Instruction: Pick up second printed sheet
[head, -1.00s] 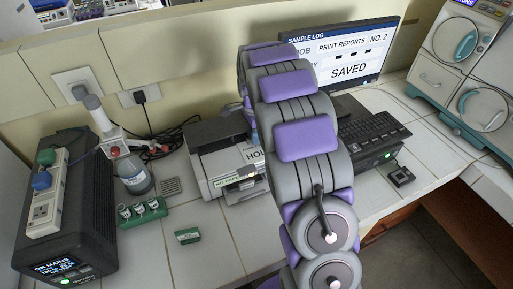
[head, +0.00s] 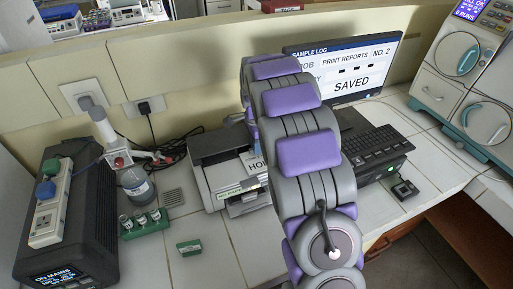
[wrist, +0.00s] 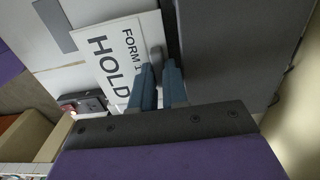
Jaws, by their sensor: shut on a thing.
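A white printed sheet (wrist: 115,62) lettered "FORM 1" and "HOLD" shows in the wrist view, tilted. My gripper (wrist: 162,64) has its blue fingers close together at the sheet's right edge and is shut on it; the exact contact is partly hidden by the fingers. I cannot tell whether the sheet touches the printer.
A monitor (head: 345,62) reads "PRINT REPORTS NO. 2" and "SAVED", with a keyboard (head: 378,145) in front. Tiles before the printer are clear.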

